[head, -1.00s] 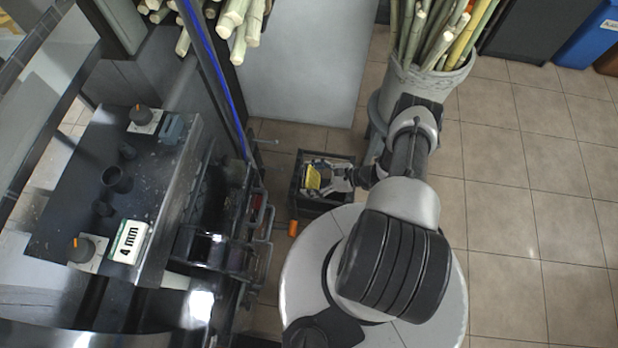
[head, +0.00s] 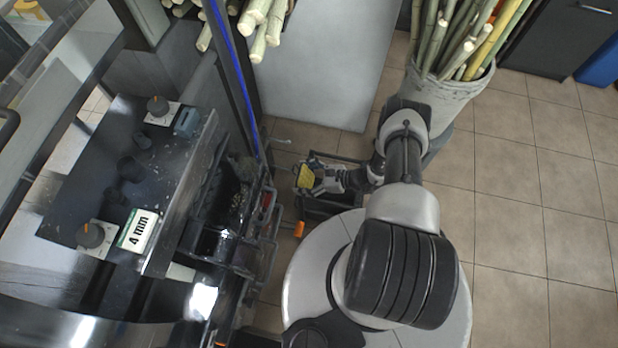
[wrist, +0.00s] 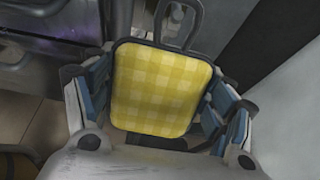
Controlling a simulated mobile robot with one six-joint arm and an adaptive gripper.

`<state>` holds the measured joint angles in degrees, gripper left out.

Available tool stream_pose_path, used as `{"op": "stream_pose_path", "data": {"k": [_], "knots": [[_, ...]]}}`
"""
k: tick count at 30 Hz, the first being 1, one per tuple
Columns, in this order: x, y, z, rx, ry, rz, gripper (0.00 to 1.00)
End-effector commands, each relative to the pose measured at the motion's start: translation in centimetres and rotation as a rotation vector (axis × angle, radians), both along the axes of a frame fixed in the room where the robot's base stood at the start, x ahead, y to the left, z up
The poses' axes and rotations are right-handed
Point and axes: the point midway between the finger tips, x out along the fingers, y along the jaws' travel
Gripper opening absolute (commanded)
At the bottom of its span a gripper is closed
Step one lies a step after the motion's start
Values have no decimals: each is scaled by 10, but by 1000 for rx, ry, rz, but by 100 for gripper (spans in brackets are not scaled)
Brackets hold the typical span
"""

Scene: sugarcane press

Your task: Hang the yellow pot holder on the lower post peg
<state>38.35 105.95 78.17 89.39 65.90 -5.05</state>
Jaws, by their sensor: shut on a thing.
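The yellow checked pot holder (head: 304,177) is small in the head view, near the crate's left side. In the wrist view the yellow pot holder (wrist: 163,88) fills the middle, its flat face toward the camera and its dark loop at the top. My gripper (wrist: 160,105) is shut on it, with a blue-padded finger on each side. My gripper also shows in the head view (head: 309,178). A thin grey peg (head: 282,141) sticks out to the right from low on the dark post (head: 243,85) with a blue stripe. The pot holder is apart from this peg.
A dark crate (head: 337,207) stands on the floor below my gripper. The sugarcane press (head: 228,225) is at left, with an orange-ended handle (head: 299,228). A bin of canes (head: 452,98) stands at upper right. The tiled floor at right is clear.

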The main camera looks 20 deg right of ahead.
Motion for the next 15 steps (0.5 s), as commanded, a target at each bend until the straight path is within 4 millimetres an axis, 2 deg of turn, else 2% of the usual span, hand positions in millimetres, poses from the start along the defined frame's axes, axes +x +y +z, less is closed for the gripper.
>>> {"op": "stream_pose_path", "data": {"k": [15], "knots": [[16,23,-6,-1,-1,3,55]]}}
